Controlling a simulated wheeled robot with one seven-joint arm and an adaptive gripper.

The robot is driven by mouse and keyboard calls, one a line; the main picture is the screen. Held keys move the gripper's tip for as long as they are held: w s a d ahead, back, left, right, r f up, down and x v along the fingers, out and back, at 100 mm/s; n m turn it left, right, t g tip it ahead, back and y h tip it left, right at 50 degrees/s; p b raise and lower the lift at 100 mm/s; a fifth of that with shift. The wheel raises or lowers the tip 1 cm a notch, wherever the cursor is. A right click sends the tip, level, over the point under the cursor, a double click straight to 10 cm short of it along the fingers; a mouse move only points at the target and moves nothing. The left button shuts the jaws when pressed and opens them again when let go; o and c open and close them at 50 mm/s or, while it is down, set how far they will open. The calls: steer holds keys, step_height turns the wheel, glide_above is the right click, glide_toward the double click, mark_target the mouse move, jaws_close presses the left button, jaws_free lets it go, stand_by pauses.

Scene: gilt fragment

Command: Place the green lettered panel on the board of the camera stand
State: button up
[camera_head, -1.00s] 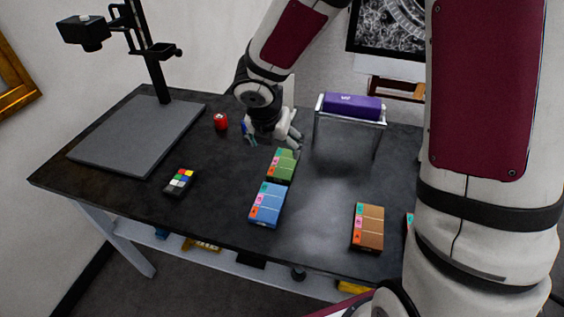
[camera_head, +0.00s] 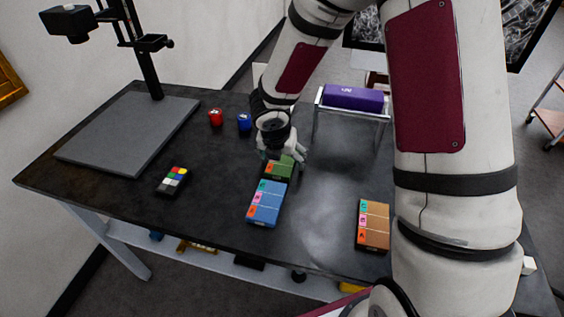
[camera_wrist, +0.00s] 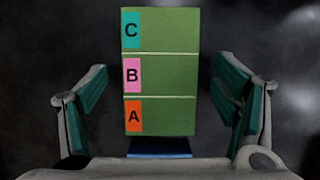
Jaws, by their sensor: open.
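The green lettered panel (camera_head: 284,167) lies on the dark table, just behind the blue lettered panel (camera_head: 266,203). In the wrist view the green panel (camera_wrist: 172,70) shows coloured tabs marked C, B and A. My gripper (camera_head: 283,160) is above the green panel and hides part of it. In the wrist view my gripper (camera_wrist: 160,108) is open, with one finger on each side of the panel and a gap on both sides. The camera stand (camera_head: 140,45) is at the back left, and its flat grey board (camera_head: 125,135) is bare.
A colour checker (camera_head: 172,181) lies in front of the board. A red cup-like item (camera_head: 216,117) and a blue one (camera_head: 244,122) stand behind. A purple box (camera_head: 353,97) rests on a metal rack (camera_head: 318,105). A brown lettered panel (camera_head: 373,225) lies at front right.

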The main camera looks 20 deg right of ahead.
mark_target(282, 161)
steer(key=shift+c, duration=0.3)
steer(key=c, duration=1.3)
steer(key=shift+r, duration=0.2)
step_height(282, 161, up, 3)
steer(key=p, duration=0.4)
steer(key=shift+s+r, duration=0.1)
steer(key=shift+r, duration=0.05)
steer(key=s+a, duration=0.1)
steer(key=s, duration=0.4)
steer(key=s+a+r+b, duration=0.1)
steer(key=s+a, duration=0.1)
steer(key=s, duration=0.3)
steer(key=s+a, duration=0.2)
steer(key=s, duration=0.2)
steer(key=shift+s+a+r, duration=0.2)
steer(key=shift+s+a, duration=0.05)
steer(key=shift+s, duration=0.15)
